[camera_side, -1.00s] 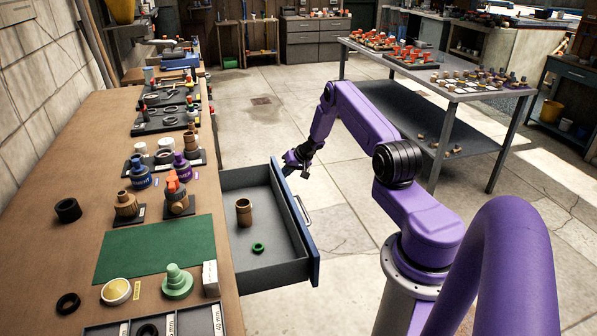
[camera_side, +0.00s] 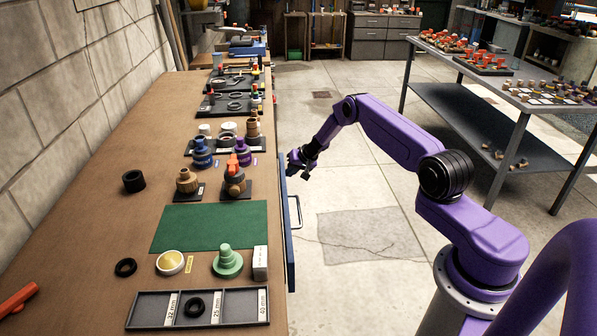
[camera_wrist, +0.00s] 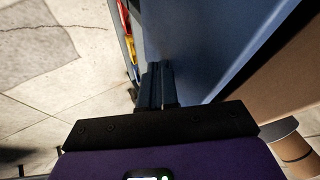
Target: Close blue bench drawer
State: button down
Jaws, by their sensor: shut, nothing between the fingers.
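The blue drawer front (camera_side: 288,235) stands against the bench's right side, with its metal handle (camera_side: 296,212) facing the floor aisle. My gripper (camera_side: 301,170) is at the far end of the drawer front, just beyond the handle, close to the bench edge. In the wrist view my gripper (camera_wrist: 155,85) has its dark fingers together and empty, beside a blue panel (camera_wrist: 205,40). I cannot tell whether they touch it.
The bench top (camera_side: 130,225) carries a green mat (camera_side: 210,227), several pipe fittings and a grey divided tray (camera_side: 198,308). A grey table (camera_side: 495,90) with parts stands at the right. The tiled floor (camera_side: 365,240) between bench and arm is clear.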

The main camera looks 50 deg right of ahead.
dwell(0.5)
jog(key=s+d+r, duration=0.3)
jog(key=s+r, duration=0.5)
jog(key=s, duration=0.1)
jog(key=s+a+f+m+y, duration=0.1)
jog(key=s+f+y, duration=0.15)
jog(key=s, duration=0.45)
jog(key=s+a+f+y, duration=0.1)
jog(key=s+f+y, duration=0.1)
jog(key=s+y, duration=0.35)
jog(key=w+a+f+h, duration=0.1)
jog(key=w+a+f, duration=0.4)
jog(key=a, duration=0.4)
jog(key=shift+w, duration=0.9)
